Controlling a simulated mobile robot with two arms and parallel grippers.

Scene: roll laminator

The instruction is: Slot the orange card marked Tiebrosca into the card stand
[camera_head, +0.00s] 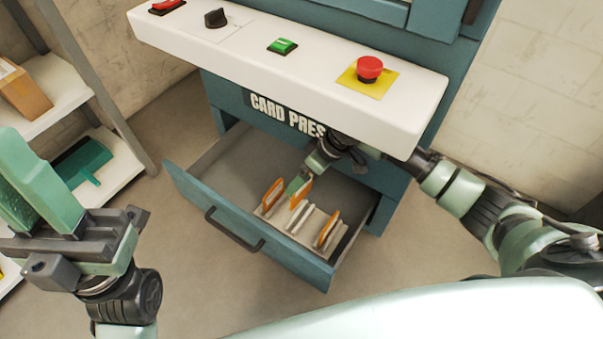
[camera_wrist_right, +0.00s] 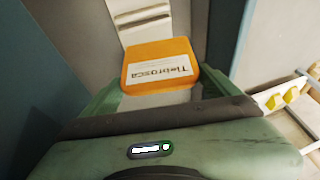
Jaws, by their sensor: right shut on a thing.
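The orange card marked Tiebrosca (camera_wrist_right: 158,64) is in the jaws of my right gripper (camera_head: 296,188), its white label readable but upside down in the right wrist view. In the head view this card (camera_head: 302,191) is over the far side of the pale card stand (camera_head: 310,229) in the open drawer. I cannot tell whether its lower edge is in a slot. Another orange card (camera_head: 271,195) stands at the stand's left end and one (camera_head: 328,230) towards its right, with pale plates between. My left gripper (camera_head: 40,185) is empty, away at the left; its jaw gap is unclear.
The teal drawer (camera_head: 215,218) is pulled out under the press panel (camera_head: 300,62), which overhangs my right wrist. The drawer's back left floor is clear. A shelf unit at the left holds a cardboard box (camera_head: 22,92) and a green dustpan-like object (camera_head: 84,162).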

